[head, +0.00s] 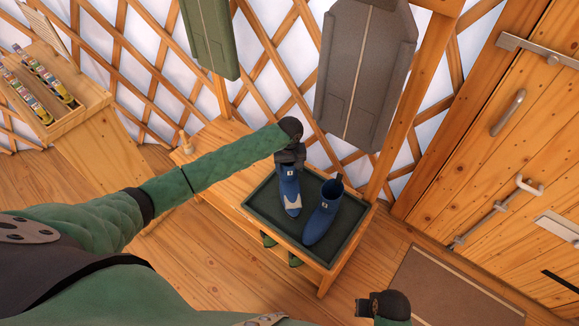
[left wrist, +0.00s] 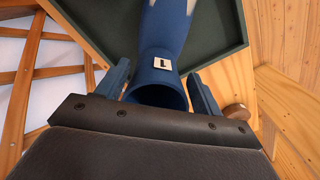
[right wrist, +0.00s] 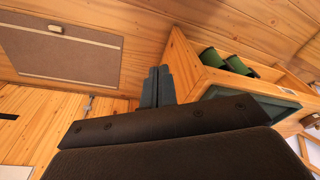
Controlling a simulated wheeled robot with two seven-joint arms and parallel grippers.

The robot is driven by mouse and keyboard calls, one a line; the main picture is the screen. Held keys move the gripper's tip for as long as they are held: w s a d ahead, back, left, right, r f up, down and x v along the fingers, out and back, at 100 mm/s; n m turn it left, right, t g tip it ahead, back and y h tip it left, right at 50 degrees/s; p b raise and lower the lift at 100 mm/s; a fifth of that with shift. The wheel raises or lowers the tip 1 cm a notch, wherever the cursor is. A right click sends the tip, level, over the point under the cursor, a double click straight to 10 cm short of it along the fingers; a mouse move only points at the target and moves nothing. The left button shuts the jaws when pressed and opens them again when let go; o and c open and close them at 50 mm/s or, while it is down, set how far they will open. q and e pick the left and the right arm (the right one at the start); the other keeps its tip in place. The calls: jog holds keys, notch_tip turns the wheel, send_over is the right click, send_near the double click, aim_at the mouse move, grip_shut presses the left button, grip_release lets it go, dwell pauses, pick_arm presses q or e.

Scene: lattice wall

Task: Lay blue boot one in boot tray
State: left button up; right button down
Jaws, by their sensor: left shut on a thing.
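The boot tray (head: 262,228) is dark green and shallow, on a wooden bench. Blue boot one (head: 289,188), with a pale toe patch, is at the tray's left half, toe toward the front. Its label reads 1 in the left wrist view (left wrist: 162,64). My left gripper (head: 289,160) is shut on its upper shaft, one finger on each side of the opening. I cannot tell if its sole touches the tray. Another blue boot (head: 322,217) stands in the tray to its right. My right gripper (right wrist: 157,88) is shut and empty, away from the tray; it shows low in the head view (head: 383,305).
A grey hanging garment bag (head: 365,75) and a green one (head: 211,38) hang behind the bench. Green footwear (right wrist: 211,57) sits beneath the tray. A brown mat (head: 440,290) lies before the wooden door (head: 520,130). A wooden cabinet (head: 90,130) stands at left.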

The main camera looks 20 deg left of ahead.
pick_arm(q)
jog(key=shift+f+b, duration=0.3)
jog(key=shift+f, duration=0.05)
jog(key=shift+f+b, duration=0.25)
jog(key=shift+b, duration=0.05)
jog(key=shift+f+b, duration=0.3)
jog(key=shift+f, duration=0.15)
pick_arm(e)
notch_tip(320, 180, up, 10)
jog(key=s, duration=0.1)
jog(key=shift+s+r, duration=0.15)
jog(key=shift+s, duration=0.25)
pick_arm(q)
jog(key=shift+f, duration=0.15)
pick_arm(e)
jog(key=shift+w, duration=0.2)
